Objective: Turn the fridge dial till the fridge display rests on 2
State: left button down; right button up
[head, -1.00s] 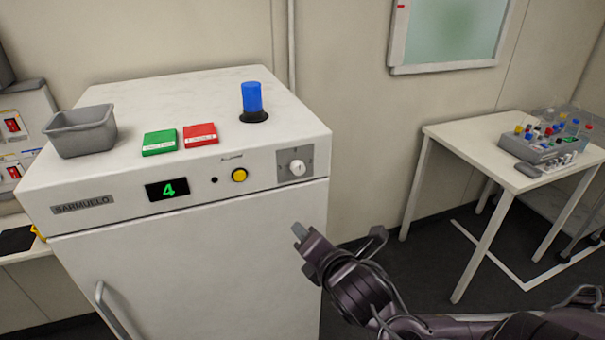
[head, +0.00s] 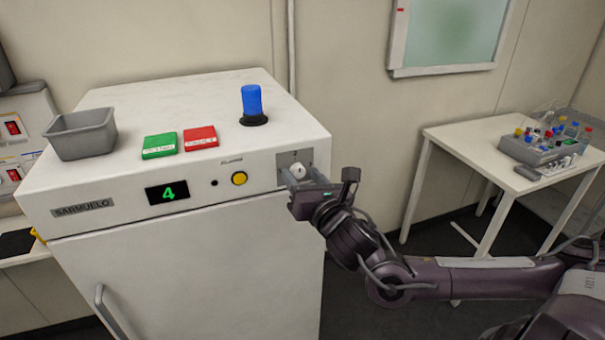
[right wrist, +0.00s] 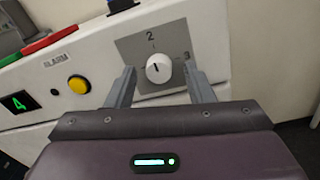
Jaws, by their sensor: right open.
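The fridge dial (head: 298,170) is a white knob on a grey square plate at the right of the fridge's front panel. It also shows in the right wrist view (right wrist: 158,68), with a 2 above it and a 3 to its right. The fridge display (head: 167,192) reads a green 4; it also shows at the left edge of the right wrist view (right wrist: 19,102). My right gripper (head: 300,176) is open at the dial. In the right wrist view its two fingers (right wrist: 158,85) stand left and right of the knob, apart from it. My left gripper is not in view.
A yellow alarm button (head: 239,179) sits left of the dial. On the fridge top are a grey bin (head: 81,133), a green block (head: 159,146), a red block (head: 200,138) and a blue-capped item (head: 252,103). A white table (head: 470,140) with tubes stands at the right.

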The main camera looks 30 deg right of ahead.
jog(key=shift+w, duration=0.4)
jog(key=shift+c, duration=0.5)
jog(key=c, duration=0.9)
